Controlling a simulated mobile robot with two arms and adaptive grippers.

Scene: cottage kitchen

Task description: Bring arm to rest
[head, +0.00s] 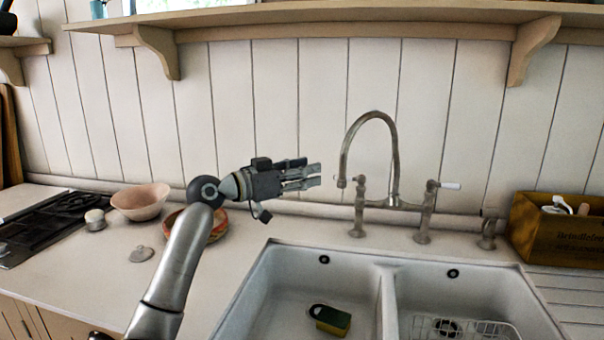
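My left arm (185,255) rises from the bottom left of the head view and bends at the wrist. My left gripper (312,175) points right, in front of the plank wall and left of the tap. Its fingers show nearly side-on, with nothing seen between them; how far apart they are is unclear. My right gripper is out of view.
A brass tap (392,170) stands behind the double sink (385,268), which holds a sponge (330,319). A pink bowl (140,201), a patterned bowl (218,224) partly behind my arm, and a hob (45,222) are left. A wooden box (555,236) stands right. A shelf (340,14) runs above.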

